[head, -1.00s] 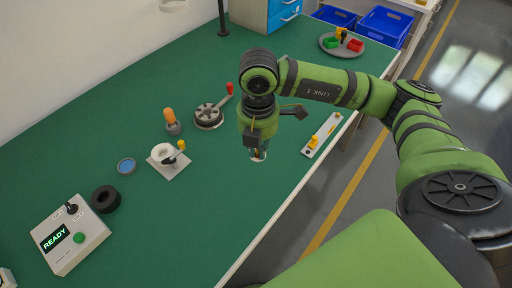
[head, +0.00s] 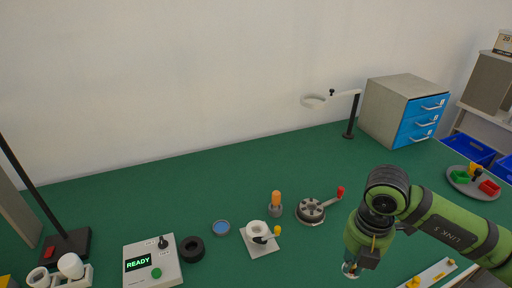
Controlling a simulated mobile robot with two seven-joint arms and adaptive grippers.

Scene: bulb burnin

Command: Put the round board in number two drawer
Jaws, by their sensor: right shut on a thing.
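My right gripper (head: 352,264) is low over the front right of the green bench, its fingers pointing down. It is shut on a small pale round piece, which looks like the round board (head: 350,272); the fingers partly hide it. The grey drawer cabinet (head: 384,108) stands at the back right of the bench. Its three blue drawers are stacked and look shut, each with a pale handle. The middle drawer (head: 419,122) is probably number two, but I cannot read any number. My left gripper is out of view.
A ring lamp on a black post (head: 349,130) stands just left of the cabinet. A crank wheel (head: 311,211), an orange-topped piece (head: 276,200) and a white fixture (head: 257,232) lie left of my gripper. A round tray (head: 462,187) is right. Bench before the cabinet is clear.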

